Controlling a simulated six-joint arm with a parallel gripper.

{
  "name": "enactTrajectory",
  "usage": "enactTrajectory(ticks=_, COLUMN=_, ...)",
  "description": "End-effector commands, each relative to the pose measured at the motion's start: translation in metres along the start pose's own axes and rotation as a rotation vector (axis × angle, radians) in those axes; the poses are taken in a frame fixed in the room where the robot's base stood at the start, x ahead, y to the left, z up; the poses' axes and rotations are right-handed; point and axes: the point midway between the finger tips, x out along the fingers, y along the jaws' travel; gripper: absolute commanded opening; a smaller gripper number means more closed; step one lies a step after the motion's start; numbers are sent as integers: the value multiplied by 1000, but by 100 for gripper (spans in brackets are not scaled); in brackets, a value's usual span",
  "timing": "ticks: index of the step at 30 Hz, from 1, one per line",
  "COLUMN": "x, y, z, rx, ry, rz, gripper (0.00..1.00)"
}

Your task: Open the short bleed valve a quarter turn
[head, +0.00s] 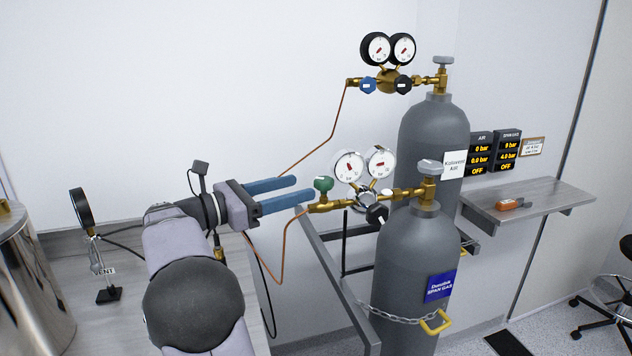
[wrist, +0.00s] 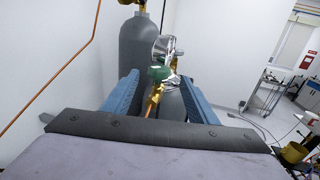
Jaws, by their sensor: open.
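A green knob (head: 323,184) sits on the brass outlet fitting (head: 332,205) of the front regulator, on the cylinder labelled SPAN GAS (head: 408,260). No label naming a bleed valve is legible. My gripper (head: 304,188) is open, its two blue fingers pointing right, with their tips just left of the green knob. In the wrist view the green knob (wrist: 158,73) shows between and beyond the fingers of my gripper (wrist: 158,80), with the brass fitting (wrist: 154,100) below it. Nothing is visible between the fingers; contact cannot be seen.
Two white-faced gauges (head: 365,165) and a black knob (head: 377,213) belong to the front regulator. A copper tube (head: 283,255) hangs below the fingers. The rear cylinder (head: 432,130) has its own regulator with a blue knob (head: 368,85). A chain (head: 400,316) crosses the front cylinder.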

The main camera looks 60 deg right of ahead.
Motion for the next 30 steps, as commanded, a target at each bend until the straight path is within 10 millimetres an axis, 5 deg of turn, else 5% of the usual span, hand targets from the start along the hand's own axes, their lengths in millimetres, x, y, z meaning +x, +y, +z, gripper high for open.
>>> enactTrajectory(ticks=12, x=52, y=-1, z=2, rx=-3, ry=1, rz=-3, gripper=53)
enactTrajectory(ticks=26, x=62, y=0, z=0, rx=-1, ry=0, rz=1, gripper=53)
enactTrajectory(ticks=30, x=62, y=0, z=0, rx=-1, ry=0, rz=1, gripper=22)
